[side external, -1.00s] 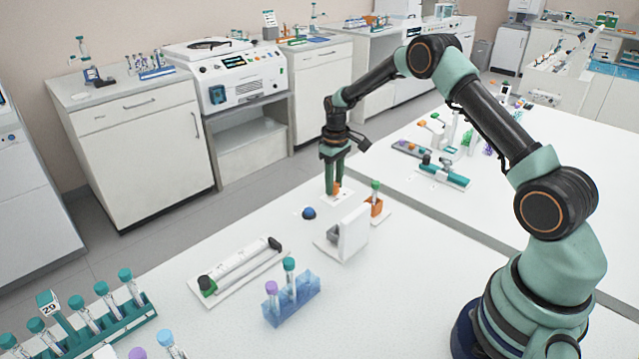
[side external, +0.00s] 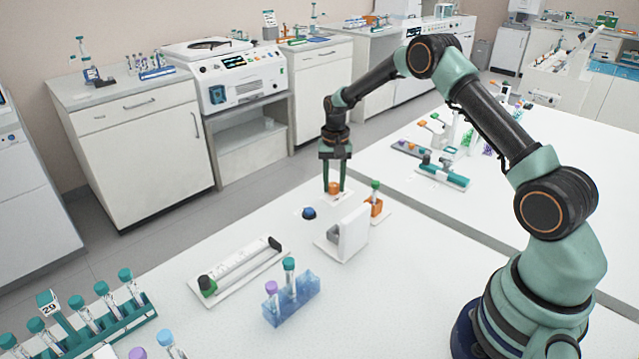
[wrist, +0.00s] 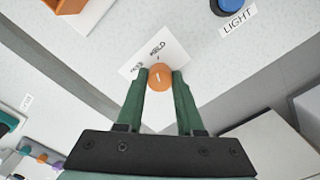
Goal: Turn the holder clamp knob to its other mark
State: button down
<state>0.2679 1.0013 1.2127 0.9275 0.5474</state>
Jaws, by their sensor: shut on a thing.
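The orange clamp knob (side external: 333,187) stands at the far edge of the white bench. In the wrist view the knob (wrist: 160,84) sits between my fingertips, on a white label plate (wrist: 165,50). The plate reads HOLD near the middle, and a second word at its left is too small to read surely. A white line on the knob's top points roughly toward the HOLD side. My gripper (side external: 333,185) points straight down and is shut on the knob, one finger on each side. An orange holder (side external: 376,208) with a green-capped tube (side external: 375,188) stands to the right.
A blue button (side external: 309,213), labelled LIGHT in the wrist view, is just left of the knob. A white upright stand (side external: 350,232) is nearer the camera. A blue tube rack (side external: 291,307) and a long white track piece (side external: 240,268) lie in front.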

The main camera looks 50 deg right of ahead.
aim_at(334, 185)
jog(key=shift+m, duration=0.8)
jog(key=c, duration=0.5)
grip_release()
jog(key=shift+c, duration=0.2)
notch_tip(334, 185, up, 12)
jog(key=shift+r, duration=0.1)
